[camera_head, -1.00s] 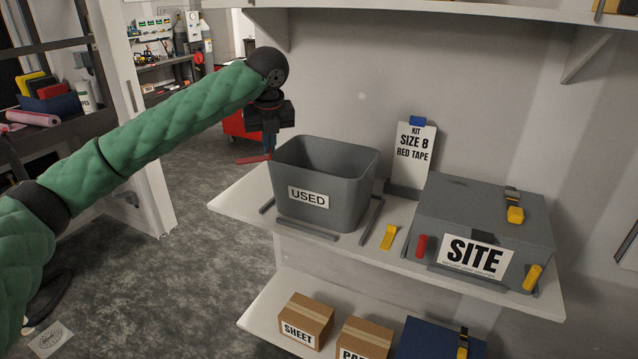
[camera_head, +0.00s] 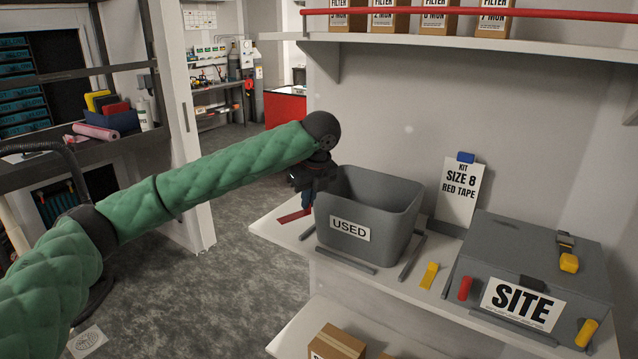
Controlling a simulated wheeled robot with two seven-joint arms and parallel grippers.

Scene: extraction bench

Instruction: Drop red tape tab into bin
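A red tape tab (camera_head: 293,216) shows as a thin strip at the tips of my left gripper (camera_head: 307,202). The gripper points down with its fingers close together and appears shut on the tab. Both are just left of the grey bin labelled "USED" (camera_head: 392,222), outside its left rim in the picture. The exact gap to the bin is hard to tell. The bin stands open on the white shelf, and its floor is hidden. My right gripper is not in view.
Dark rails (camera_head: 412,257) flank the bin on the shelf (camera_head: 275,228). To its right are a yellow tab (camera_head: 429,276), a red piece (camera_head: 465,288), a grey "SITE" case (camera_head: 540,255) and a "SIZE 8 RED TAPE" card (camera_head: 459,192). An upper shelf (camera_head: 480,48) overhangs behind.

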